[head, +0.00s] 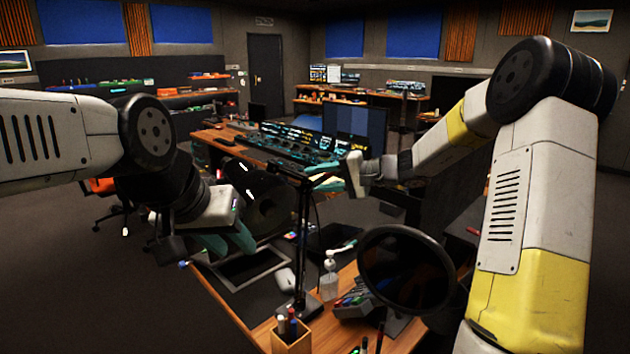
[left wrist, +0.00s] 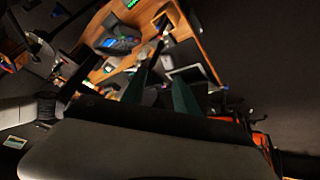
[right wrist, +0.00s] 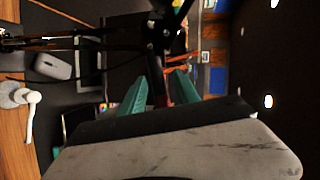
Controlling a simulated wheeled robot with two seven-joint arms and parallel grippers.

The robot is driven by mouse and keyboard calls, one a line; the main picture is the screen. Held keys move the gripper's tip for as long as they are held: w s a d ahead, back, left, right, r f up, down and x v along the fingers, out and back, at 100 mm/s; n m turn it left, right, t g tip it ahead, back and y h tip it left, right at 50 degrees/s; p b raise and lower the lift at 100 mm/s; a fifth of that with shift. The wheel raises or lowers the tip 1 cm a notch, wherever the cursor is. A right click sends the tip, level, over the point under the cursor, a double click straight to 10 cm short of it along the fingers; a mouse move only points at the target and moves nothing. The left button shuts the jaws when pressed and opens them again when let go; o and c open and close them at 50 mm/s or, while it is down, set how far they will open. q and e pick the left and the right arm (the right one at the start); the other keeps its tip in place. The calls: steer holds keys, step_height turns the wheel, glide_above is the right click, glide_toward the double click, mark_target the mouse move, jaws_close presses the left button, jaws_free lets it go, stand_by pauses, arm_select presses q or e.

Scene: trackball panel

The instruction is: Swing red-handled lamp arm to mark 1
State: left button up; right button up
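The black desk lamp (head: 303,235) stands on the desk, its post upright and its dark shade (head: 268,203) to the left of the post. A red handle (head: 321,178) shows near the post top; a red part (right wrist: 163,86) also shows in the right wrist view. My right gripper (head: 328,182) is at the handle, its teal fingers apart on either side of the red part; I cannot tell whether they touch it. My left gripper (head: 222,247) is open and empty over the left of the desk. I cannot make out mark 1.
A round black disc (head: 408,270) stands front right near my right arm. A tablet (head: 248,268), a mouse (head: 285,281), a white pump bottle (head: 329,284) and a wooden pen box (head: 291,335) lie around the lamp base. A console (head: 290,145) is behind.

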steer(key=shift+w+a+f, duration=0.2)
steer(key=shift+w+a, duration=0.05)
steer(key=shift+a, duration=0.4)
jaws_close()
stand_by(1.0)
